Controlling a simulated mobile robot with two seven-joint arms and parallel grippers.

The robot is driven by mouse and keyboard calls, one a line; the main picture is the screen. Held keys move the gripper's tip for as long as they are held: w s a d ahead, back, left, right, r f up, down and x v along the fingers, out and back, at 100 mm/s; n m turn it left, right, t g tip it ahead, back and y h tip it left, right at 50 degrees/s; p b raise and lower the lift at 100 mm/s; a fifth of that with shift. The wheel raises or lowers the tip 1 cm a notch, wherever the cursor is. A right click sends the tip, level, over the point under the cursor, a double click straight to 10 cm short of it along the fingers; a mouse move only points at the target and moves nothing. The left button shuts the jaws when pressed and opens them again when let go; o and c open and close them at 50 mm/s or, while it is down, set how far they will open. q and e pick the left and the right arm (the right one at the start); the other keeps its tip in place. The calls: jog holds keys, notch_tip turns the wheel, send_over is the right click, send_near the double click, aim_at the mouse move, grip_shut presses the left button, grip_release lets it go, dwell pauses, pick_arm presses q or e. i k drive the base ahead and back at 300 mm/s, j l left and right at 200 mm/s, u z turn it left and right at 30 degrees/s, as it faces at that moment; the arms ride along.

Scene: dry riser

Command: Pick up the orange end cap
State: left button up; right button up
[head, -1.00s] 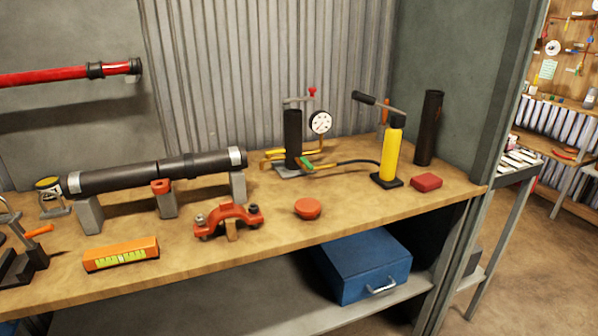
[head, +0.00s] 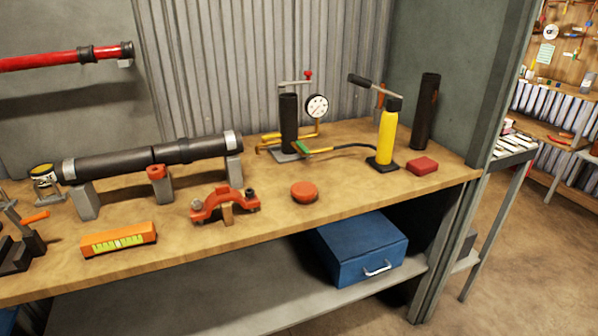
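The orange end cap (head: 304,192) is a short, round, red-orange disc. It lies on the wooden workbench (head: 330,218), near the middle of the front half, with bare wood around it. An orange pipe coupling (head: 224,204) rests on a small wooden block to its left, apart from it. Neither of my grippers shows in the head view, so their state and position cannot be seen.
A black pipe (head: 150,158) lies on grey supports at the back left. An orange level (head: 119,240) is at the front left. A pressure gauge (head: 317,106), yellow hand pump (head: 387,136), red block (head: 422,166) and upright dark pipe (head: 426,112) stand behind and right. A blue toolbox (head: 358,250) sits below.

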aim_at(304, 192)
jog(key=i+l, duration=0.2)
jog(key=l, duration=0.15)
jog(key=i+l, duration=0.2)
jog(key=l, duration=0.15)
jog(key=i+l+u, duration=0.1)
jog(key=l, duration=0.25)
jog(key=i+l, duration=0.3)
jog(key=l+u, duration=0.2)
jog(key=u, duration=1.25)
